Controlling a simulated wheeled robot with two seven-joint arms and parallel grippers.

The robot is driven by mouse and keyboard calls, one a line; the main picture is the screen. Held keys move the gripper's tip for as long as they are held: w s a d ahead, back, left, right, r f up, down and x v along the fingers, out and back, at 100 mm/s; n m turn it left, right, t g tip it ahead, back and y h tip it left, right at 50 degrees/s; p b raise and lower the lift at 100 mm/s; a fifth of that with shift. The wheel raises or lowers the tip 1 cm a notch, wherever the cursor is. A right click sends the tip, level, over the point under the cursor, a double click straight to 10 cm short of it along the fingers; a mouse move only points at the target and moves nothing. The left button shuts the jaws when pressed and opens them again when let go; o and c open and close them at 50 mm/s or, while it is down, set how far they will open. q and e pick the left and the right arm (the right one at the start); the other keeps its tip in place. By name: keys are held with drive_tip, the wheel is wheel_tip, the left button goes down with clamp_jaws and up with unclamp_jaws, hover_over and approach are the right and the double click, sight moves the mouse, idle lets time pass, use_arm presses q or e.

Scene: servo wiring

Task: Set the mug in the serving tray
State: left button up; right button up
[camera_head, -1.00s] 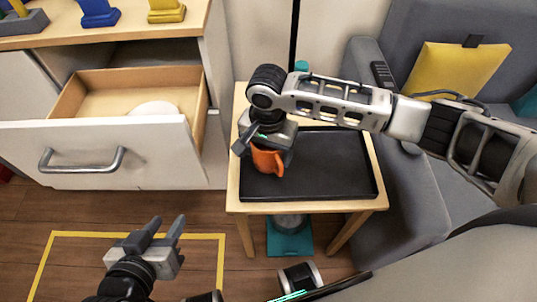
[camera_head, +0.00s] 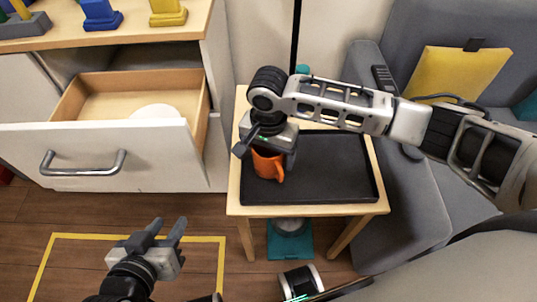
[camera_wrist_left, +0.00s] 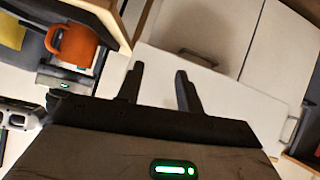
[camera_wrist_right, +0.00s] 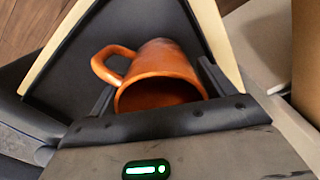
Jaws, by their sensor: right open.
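The orange mug (camera_head: 267,166) is at the left part of the black serving tray (camera_head: 330,165), under my right gripper (camera_head: 264,153). In the right wrist view the mug (camera_wrist_right: 160,77) sits between the open fingers of that gripper, its mouth toward the camera and its handle to the left. I cannot tell whether a finger touches it. The mug appears to rest on the tray floor. My left gripper (camera_head: 165,232) is open and empty, low over the floor, away from the tray. The mug also shows in the left wrist view (camera_wrist_left: 72,46).
The tray lies on a small wooden table (camera_head: 300,209). An open drawer (camera_head: 100,155) with a white round item (camera_head: 153,111) is to the left. The tray's right half is clear.

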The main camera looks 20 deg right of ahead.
use_arm(q)
wheel_tip(320, 180, up, 6)
drive_tip(key=a+t+p, duration=0.1)
drive_tip(key=p, duration=0.2)
drive_tip(key=shift+s+a, duration=0.25)
drive_tip(key=shift+s, duration=0.1)
use_arm(e)
wheel_tip(320, 180, up, 11)
drive_tip(key=shift+f, duration=0.1)
use_arm(q)
drive_tip(key=shift+d, duration=0.1)
